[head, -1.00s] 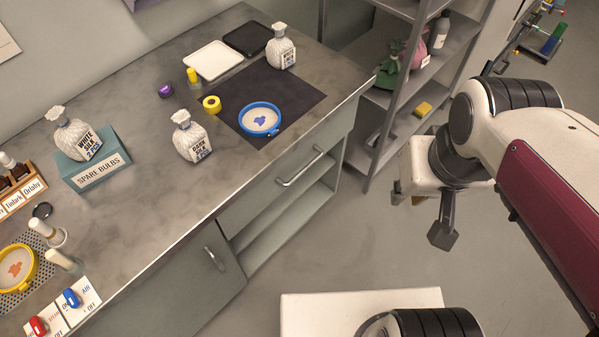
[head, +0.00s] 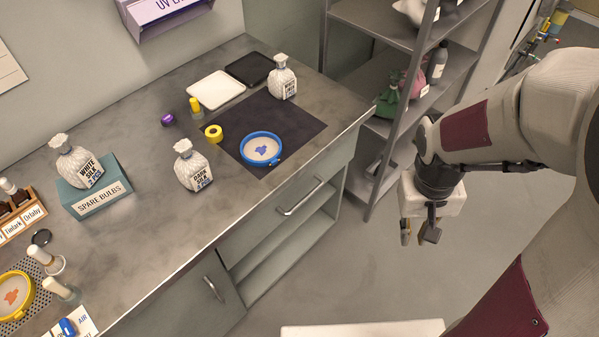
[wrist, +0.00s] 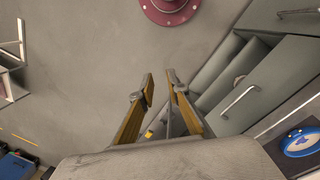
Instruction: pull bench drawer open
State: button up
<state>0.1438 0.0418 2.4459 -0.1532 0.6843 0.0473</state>
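The bench drawer (head: 270,208) is set in the bench front under the worktop, above an open shelf. Its front looks flush with the bench, so it appears shut. Its bar handle (head: 302,198) is grey metal and free of any contact; it also shows in the wrist view (wrist: 240,101), right of my fingers. My gripper (head: 419,238) hangs over the floor to the right of the bench, apart from the handle, with its fingers pointing down. In the wrist view my gripper (wrist: 160,76) has its two yellowish fingers apart with nothing between them.
A metal shelf rack (head: 378,145) stands beyond the bench's right end, close behind my gripper. A cupboard door handle (head: 213,288) is at the lower left. A blue-rimmed dish (head: 261,149) stands on a dark mat on the worktop. The floor before the drawer is clear.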

jog(key=w+d+f, duration=0.3)
jog(key=w+f, duration=0.1)
jog(key=f, duration=0.6)
jog(key=m+t+y, duration=0.8)
jog(key=t+y, duration=0.3)
jog(key=y, duration=0.1)
send_near(300, 202)
jog(key=shift+w+a+f, duration=0.7)
jog(key=shift+w+f, duration=0.1)
jog(key=shift+x, duration=3.9)
